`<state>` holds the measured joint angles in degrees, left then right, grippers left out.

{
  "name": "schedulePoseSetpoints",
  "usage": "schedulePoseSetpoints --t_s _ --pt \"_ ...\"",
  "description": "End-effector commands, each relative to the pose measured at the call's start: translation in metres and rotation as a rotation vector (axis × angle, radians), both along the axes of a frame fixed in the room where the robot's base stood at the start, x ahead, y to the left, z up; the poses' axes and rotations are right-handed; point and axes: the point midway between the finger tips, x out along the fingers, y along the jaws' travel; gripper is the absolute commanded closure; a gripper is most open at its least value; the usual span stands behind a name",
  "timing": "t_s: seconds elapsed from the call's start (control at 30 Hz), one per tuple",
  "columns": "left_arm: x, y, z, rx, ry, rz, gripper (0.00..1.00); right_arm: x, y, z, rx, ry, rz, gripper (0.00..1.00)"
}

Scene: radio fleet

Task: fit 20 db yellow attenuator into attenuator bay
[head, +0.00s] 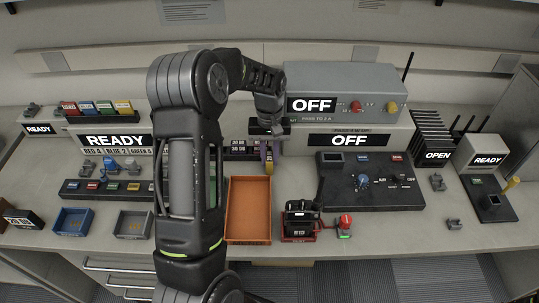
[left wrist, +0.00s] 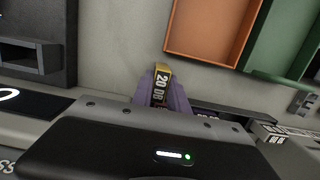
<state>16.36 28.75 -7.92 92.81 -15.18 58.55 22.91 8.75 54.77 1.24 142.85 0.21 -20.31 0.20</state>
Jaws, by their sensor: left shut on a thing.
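The yellow 20 dB attenuator (left wrist: 161,88) shows in the left wrist view, its dark face reading "20 DB", between the purple fingers of my left gripper (left wrist: 162,100). My left gripper is shut on it. In the head view the left gripper (head: 269,158) points down at the back middle of the bench, just right of a dark rack with "20 DB" labels (head: 238,148). The yellow tip shows low between its fingers. My arm hides part of the rack. I cannot tell which slot is the attenuator bay. My right gripper is not in view.
An orange tray (head: 248,210) lies in front of the gripper. A grey box marked "OFF" (head: 340,80) stands close behind and right. A black console (head: 369,181) lies to the right, with a dark radio (head: 299,218) in front of it. Blue (head: 72,222) and grey trays (head: 134,223) lie left.

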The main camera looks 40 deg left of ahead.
Motion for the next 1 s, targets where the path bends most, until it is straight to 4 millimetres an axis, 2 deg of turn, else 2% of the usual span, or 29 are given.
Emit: schedulePoseSetpoints --t_s 0.3,0.33,0.57,0.83,1.0 --pt "0.0 0.0 -0.004 0.001 -0.001 0.0 1.0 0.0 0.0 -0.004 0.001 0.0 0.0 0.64" --pt "0.0 0.0 -0.003 0.001 -0.001 0.0 0.78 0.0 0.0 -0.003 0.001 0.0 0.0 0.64" --pt "0.0 0.0 -0.003 0.001 -0.001 0.0 0.59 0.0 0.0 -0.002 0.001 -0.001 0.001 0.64" --pt "0.0 0.0 -0.001 0.001 -0.001 0.0 0.59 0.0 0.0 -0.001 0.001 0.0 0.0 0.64" --pt "0.002 0.001 0.008 0.001 -0.005 0.0 0.59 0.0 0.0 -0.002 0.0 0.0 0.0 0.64"
